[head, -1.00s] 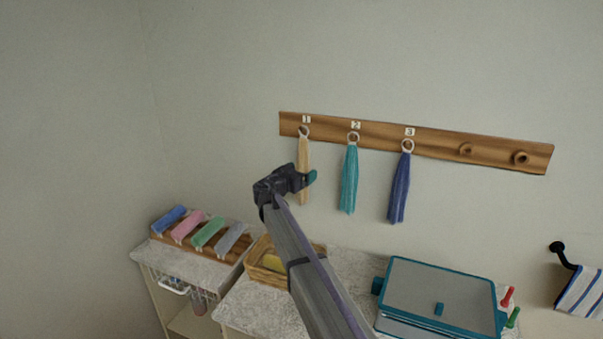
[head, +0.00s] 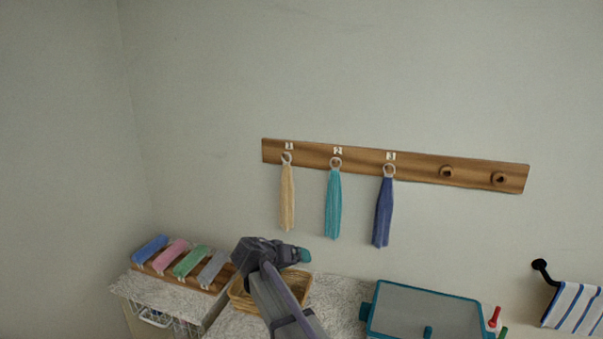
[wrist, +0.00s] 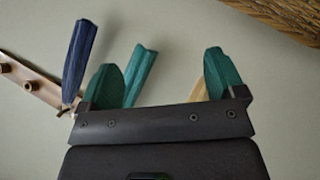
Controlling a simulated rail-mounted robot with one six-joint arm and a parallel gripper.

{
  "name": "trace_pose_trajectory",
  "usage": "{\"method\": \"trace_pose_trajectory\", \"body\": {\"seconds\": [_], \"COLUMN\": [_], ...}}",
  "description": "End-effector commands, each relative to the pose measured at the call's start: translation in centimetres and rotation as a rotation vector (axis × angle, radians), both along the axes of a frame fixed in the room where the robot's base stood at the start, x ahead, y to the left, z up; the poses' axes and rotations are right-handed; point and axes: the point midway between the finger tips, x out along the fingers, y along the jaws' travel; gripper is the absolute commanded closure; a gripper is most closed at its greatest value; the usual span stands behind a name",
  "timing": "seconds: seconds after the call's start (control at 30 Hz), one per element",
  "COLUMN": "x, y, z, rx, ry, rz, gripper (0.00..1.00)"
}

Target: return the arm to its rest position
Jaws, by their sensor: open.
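My gripper (head: 303,255) is raised in front of the wall, below the hanging towels in the head view and overlapping the basket. In the wrist view its teal fingertips (wrist: 163,80) are wide apart with nothing held between them. A cream towel (head: 287,198), a teal towel (head: 334,205) and a blue towel (head: 383,213) hang by rings on pegs 1, 2 and 3 of the wooden rail (head: 420,169). In the wrist view, the blue towel (wrist: 79,52) and teal towel (wrist: 141,72) show beyond the fingers, and the cream towel (wrist: 198,91) is mostly hidden.
The wicker basket (head: 297,292) stands on the counter behind my arm. Several rolled towels (head: 172,253) lie on a wooden rack at left. A teal-edged box (head: 425,312) and a striped cloth (head: 574,304) are at right. Two rail pegs (head: 447,171) are empty.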

Motion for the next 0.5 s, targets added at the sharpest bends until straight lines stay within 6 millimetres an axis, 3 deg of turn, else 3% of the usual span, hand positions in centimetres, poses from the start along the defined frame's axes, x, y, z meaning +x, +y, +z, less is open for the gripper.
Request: {"method": "trace_pose_trajectory", "body": {"seconds": [0.03,0.1,0.2,0.3,0.4,0.5], "x": [-4.2,-9.6,-18.0,-25.2,-28.5,-28.0], "y": [-3.7,-7.7,-12.6,-16.1,-19.4,-21.5], "z": [-1.7,-4.2,-6.6,-7.4,-7.5,-7.5], "rx": [0.035,0.122,0.313,0.532,0.656,0.669], "ry": [0.147,0.377,0.634,0.748,0.73,0.712], "rz": [0.007,0.05,0.136,0.179,0.109,0.061], "gripper": [0.11,0.11,0.11,0.11,0.11,0.11]}}
